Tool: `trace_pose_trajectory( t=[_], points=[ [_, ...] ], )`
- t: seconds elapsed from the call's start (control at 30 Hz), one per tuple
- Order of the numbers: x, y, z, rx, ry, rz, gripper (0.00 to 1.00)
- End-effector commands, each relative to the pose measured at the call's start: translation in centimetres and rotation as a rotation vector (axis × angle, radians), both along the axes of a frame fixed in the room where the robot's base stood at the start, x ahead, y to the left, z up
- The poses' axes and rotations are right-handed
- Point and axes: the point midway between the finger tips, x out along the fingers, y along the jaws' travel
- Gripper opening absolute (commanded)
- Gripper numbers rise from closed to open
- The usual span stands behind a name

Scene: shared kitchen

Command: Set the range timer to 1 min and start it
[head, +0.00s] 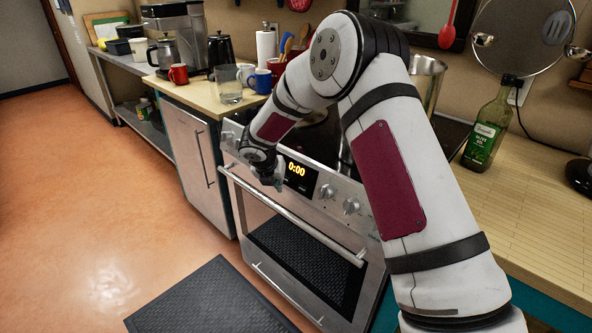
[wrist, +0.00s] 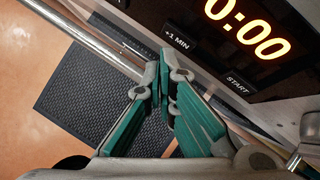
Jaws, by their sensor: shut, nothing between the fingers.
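The range timer (head: 297,171) shows 0:00 in yellow digits on the black panel of the range front. In the wrist view the display (wrist: 246,28) fills the upper right. A "+1 MIN" button (wrist: 178,40) lies below the digits on the left, and a "START" button (wrist: 238,86) on the right. My gripper (wrist: 163,72) is shut and empty, its teal fingers pointing toward the panel near the "+1 MIN" button. In the head view my gripper (head: 272,182) is just left of the display. Whether the fingertips touch the panel cannot be told.
The oven handle (head: 290,213) runs across the range below the panel. Knobs (head: 339,198) sit right of the display. A dark mat (head: 212,300) lies on the floor. Mugs (head: 262,82) and an olive oil bottle (head: 487,130) stand on the counters.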

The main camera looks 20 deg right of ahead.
Motion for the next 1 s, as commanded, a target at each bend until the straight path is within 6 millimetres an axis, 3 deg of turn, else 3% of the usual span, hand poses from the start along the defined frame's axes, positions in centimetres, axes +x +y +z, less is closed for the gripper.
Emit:
trace_pose_trajectory(
  t=[1.0],
  points=[
    [0.59, -1.04, -0.37, 0.0, 0.0, 0.0, 0.0]
  ],
)
